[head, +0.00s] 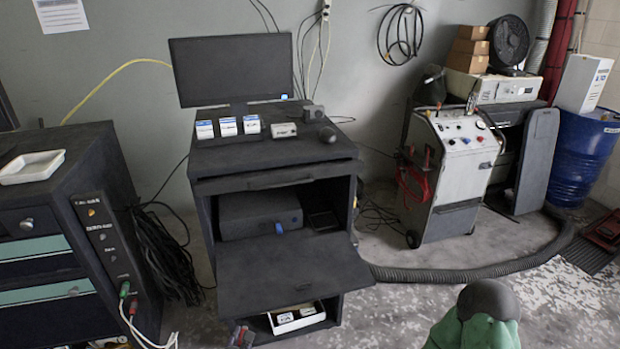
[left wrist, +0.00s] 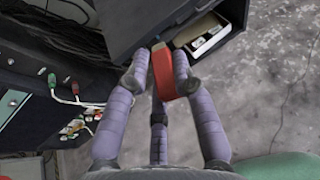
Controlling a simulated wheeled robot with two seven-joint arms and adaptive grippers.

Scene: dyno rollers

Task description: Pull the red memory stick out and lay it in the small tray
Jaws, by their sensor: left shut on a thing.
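My left gripper (left wrist: 160,82) has purple fingers and is shut on a red block-like piece (left wrist: 163,72), which looks like the red memory stick. Its far end is paler. In the head view the red piece (head: 240,335) shows small and dark at the bottom edge, left of the cabinet's low shelf; most of the gripper is cut off there. A small dark tray (head: 323,221) stands in the cabinet's open compartment, right of a dark computer box (head: 258,214). A blue stick (head: 279,228) sticks out of that box's front. My right gripper is not in view.
The cabinet's flap (head: 293,272) hangs open below the compartment. A white box (head: 297,317) with small items sits on the low shelf. A white dish (head: 32,167) lies on the left tool cabinet, whose side has cables plugged in.

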